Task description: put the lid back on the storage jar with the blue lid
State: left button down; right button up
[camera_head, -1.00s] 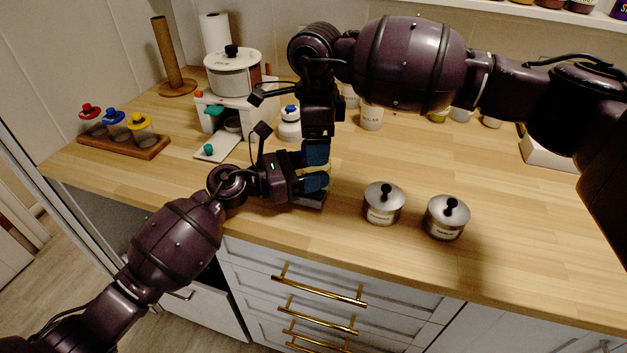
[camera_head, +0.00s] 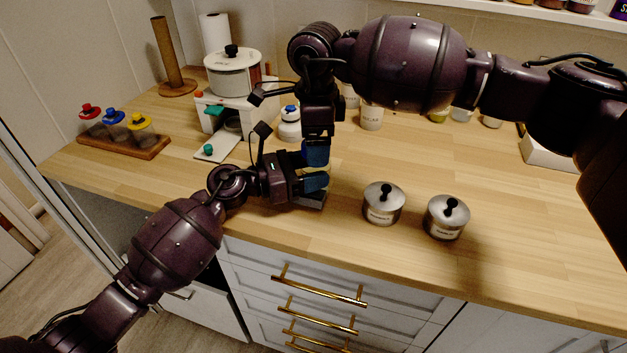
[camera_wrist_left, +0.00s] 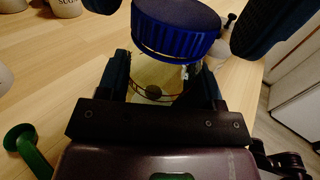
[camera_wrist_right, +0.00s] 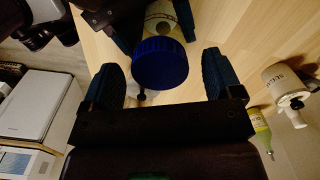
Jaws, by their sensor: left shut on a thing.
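My left gripper (camera_head: 312,187) is shut on the clear storage jar (camera_wrist_left: 155,78), just above the counter's front part. Yellowish contents show through its wall. The blue lid (camera_wrist_left: 178,30) is at the jar's mouth in the left wrist view; I cannot tell whether it is fully seated. My right gripper (camera_head: 316,154) comes down from above. In the right wrist view its fingers (camera_wrist_right: 160,82) stand apart on either side of the blue lid (camera_wrist_right: 160,62), with gaps between. In the head view the grippers hide the jar and lid.
Two metal canisters with black knobs (camera_head: 383,205) (camera_head: 447,218) stand right of the grippers. A wooden rack (camera_head: 125,145) with colour-topped jars is at the left. The counter's right front is clear.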

notch_tip(320, 180, up, 12)
dwell(0.8)
pick_arm(q)
jog(key=shift+c, duration=0.9)
grip_release()
jog(key=v, duration=1)
jog(key=shift+s+a, duration=0.1)
jog(key=shift+a, duration=0.3)
pick_arm(e)
jog(key=shift+w+f, duration=0.15)
jog(key=shift+f, duration=0.55)
